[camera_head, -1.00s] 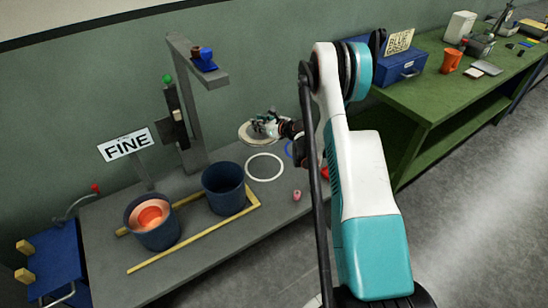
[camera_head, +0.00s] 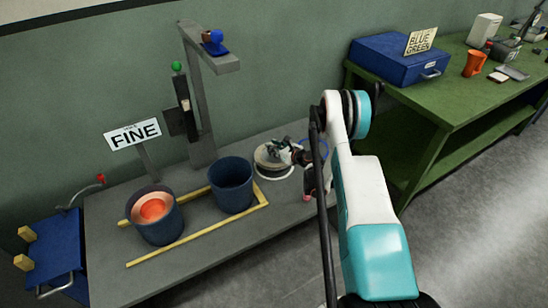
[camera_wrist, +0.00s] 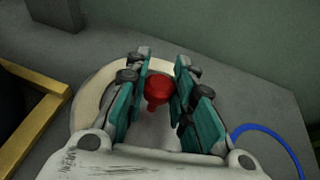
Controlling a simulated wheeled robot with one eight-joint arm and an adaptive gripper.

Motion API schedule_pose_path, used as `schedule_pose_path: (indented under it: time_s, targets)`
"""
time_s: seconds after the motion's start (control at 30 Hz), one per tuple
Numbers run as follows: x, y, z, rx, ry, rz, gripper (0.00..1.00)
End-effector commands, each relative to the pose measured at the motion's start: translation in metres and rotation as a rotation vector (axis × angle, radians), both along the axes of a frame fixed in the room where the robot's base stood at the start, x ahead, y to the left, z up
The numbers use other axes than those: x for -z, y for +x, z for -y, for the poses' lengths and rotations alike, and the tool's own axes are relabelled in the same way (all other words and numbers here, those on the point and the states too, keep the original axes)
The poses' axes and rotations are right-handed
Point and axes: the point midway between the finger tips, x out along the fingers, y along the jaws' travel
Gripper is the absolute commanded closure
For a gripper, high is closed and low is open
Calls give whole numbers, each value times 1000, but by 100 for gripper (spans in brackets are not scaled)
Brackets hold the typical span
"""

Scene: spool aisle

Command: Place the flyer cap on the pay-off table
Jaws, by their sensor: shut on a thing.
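The flyer cap is a pale, shallow disc (camera_head: 264,160) with a red knob (camera_wrist: 157,90) in its middle. My gripper (camera_head: 286,152) is shut on the knob, with one finger on each side of it in the wrist view (camera_wrist: 160,88). The cap is level over a white ring (camera_head: 275,176) on the grey pay-off table (camera_head: 110,265), covering most of the ring. I cannot tell whether the cap touches the table. My fingers and palm hide part of the disc.
A grey post (camera_head: 200,110) rises behind. A blue ring (camera_wrist: 270,145) lies right of the cap.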

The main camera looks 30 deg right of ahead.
Motion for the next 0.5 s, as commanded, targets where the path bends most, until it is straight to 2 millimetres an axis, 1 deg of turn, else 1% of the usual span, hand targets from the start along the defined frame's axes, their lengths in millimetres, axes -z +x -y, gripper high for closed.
schedule_pose_path:
  time_s: [0.13,0.33,0.4,0.5]
  targets:
    - [12,0,0,0,0,0,100]
    - [41,0,0,0,0,0,100]
    - [44,0,0,0,0,0,100]
    - [43,0,0,0,0,0,100]
